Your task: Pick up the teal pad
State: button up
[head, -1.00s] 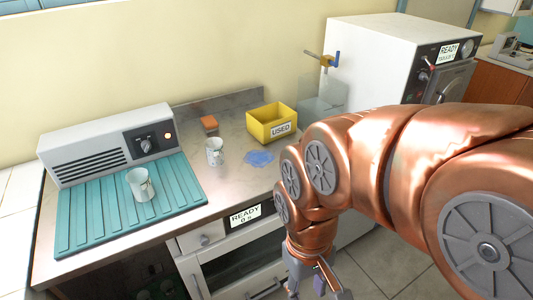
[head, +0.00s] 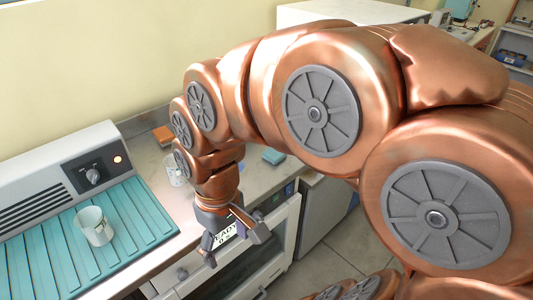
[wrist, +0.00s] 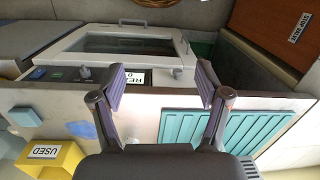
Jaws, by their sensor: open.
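The teal pad (head: 273,156) is a small flat block on the counter, just right of my arm in the head view. In the wrist view it seems to be the teal block (wrist: 25,117) at the left, near the counter edge. My gripper (head: 233,250) is open and empty, in front of the counter edge by the incubator front. Its two fingers (wrist: 160,92) stand wide apart in the wrist view, with the pad well off to their left.
A large ribbed teal mat (head: 30,260) bears a white cup (head: 93,226). An orange block (head: 163,135) and another cup (head: 173,170), partly hidden, stand behind my arm. The wrist view shows a yellow USED bin (wrist: 62,158) and a blue puddle (wrist: 84,130).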

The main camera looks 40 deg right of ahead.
jog(key=o, duration=0.3)
jog(key=shift+n+t+y, duration=0.5)
jog(key=shift+n+t, duration=0.1)
jog(key=shift+t, duration=0.3)
jog(key=w+d+b, duration=0.1)
jog(key=w, duration=0.3)
jog(key=w+d, duration=0.2)
jog(key=w, duration=0.2)
jog(key=w+d+b, duration=0.1)
jog(key=w+d, duration=0.1)
jog(key=w, duration=0.1)
jog(key=shift+w+d+r+b, duration=0.1)
jog(key=shift+w+r+b, duration=0.05)
jog(key=shift+w+b, duration=0.25)
jog(key=m+t+h+b, duration=0.1)
jog(key=m+t+b, duration=0.15)
jog(key=b, duration=0.25)
send_near(274, 152)
jog(key=shift+a+f+n+t, duration=0.45)
jog(key=shift+a+f, duration=0.1)
jog(key=shift+a, duration=0.05)
jog(key=shift+d+f, duration=0.15)
jog(key=shift+f, duration=0.1)
jog(key=shift+x, duration=1.05)
jog(key=shift+d+p+x, duration=0.2)
jog(key=shift+p+x, duration=0.1)
jog(key=shift+x, duration=0.95)
jog(key=shift+d+p+x, duration=0.15)
jog(key=shift+p+x, duration=0.1)
jog(key=shift+x, duration=1.05)
